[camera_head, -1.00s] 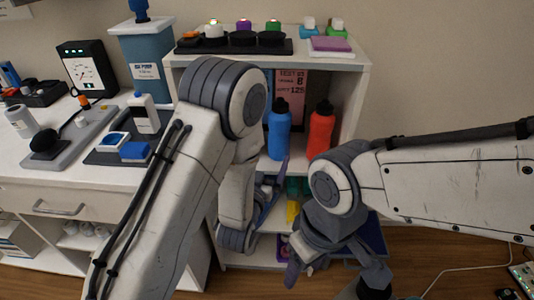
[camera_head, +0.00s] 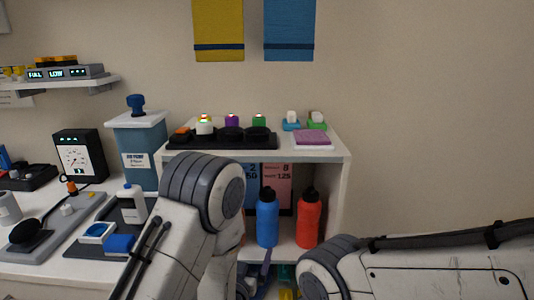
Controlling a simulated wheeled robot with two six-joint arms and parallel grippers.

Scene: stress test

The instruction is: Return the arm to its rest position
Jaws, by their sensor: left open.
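My left arm (camera_head: 205,195) comes in from the lower left, bent at a grey elbow joint in front of the shelf unit. My left gripper (camera_head: 258,281) shows only in part at the bottom edge, below the bottles. It is open, and I see nothing held in it. My right arm (camera_head: 430,272) lies across the lower right, with its grey joint near the bottom middle. My right gripper is below the picture edge.
The white shelf unit (camera_head: 336,162) holds a blue bottle (camera_head: 268,220) and a red bottle (camera_head: 308,220) close behind the arms. A counter (camera_head: 45,255) with devices and trays stands left. A wall shelf (camera_head: 75,84) hangs upper left. The right wall area is clear.

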